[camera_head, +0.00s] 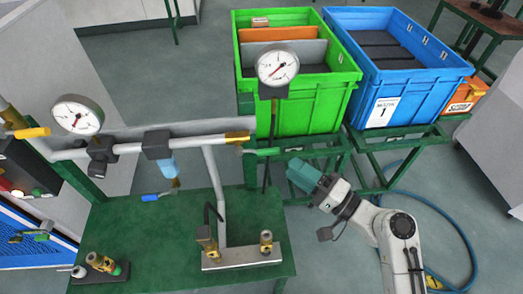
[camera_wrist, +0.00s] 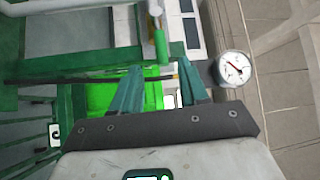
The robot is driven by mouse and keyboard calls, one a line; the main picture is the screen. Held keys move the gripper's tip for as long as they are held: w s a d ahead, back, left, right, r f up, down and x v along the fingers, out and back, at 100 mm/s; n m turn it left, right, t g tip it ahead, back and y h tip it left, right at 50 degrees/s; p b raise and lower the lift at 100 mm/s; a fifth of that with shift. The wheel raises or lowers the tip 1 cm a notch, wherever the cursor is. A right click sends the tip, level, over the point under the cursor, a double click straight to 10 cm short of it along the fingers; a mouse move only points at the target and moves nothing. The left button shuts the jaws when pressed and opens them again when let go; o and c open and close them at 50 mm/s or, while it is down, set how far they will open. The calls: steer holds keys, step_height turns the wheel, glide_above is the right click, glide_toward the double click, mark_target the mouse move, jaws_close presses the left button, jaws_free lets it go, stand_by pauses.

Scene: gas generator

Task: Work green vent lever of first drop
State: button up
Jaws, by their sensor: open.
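A green lever (camera_wrist: 160,45) shows at the top middle of the wrist view, extending from a brass fitting (camera_wrist: 155,8). It lies just beyond my fingertips, roughly in line with the gap between them. In the head view, what looks like the same green lever (camera_head: 264,151) extends right from the brass valve (camera_head: 237,137) at the end of the horizontal pipe. My gripper (camera_head: 296,170) is to the right of it and a little lower, with teal fingers. In the wrist view my gripper (camera_wrist: 159,68) is open, with no object held. Contact with the lever cannot be told.
A pressure gauge (camera_head: 278,68) stands above the pipe end; another gauge (camera_head: 77,115) is at left. A green crate (camera_head: 300,108) and a blue crate (camera_head: 405,105) stand behind on green frames. A blue hose (camera_head: 470,250) lies on the floor at right.

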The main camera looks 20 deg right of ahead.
mark_target(260, 152)
steer(key=p+x, duration=0.3)
steer(key=x, duration=0.7)
steer(key=shift+w, duration=0.35)
steer(key=shift+a, duration=0.15)
steer(key=shift+c, duration=0.4)
jaws_close()
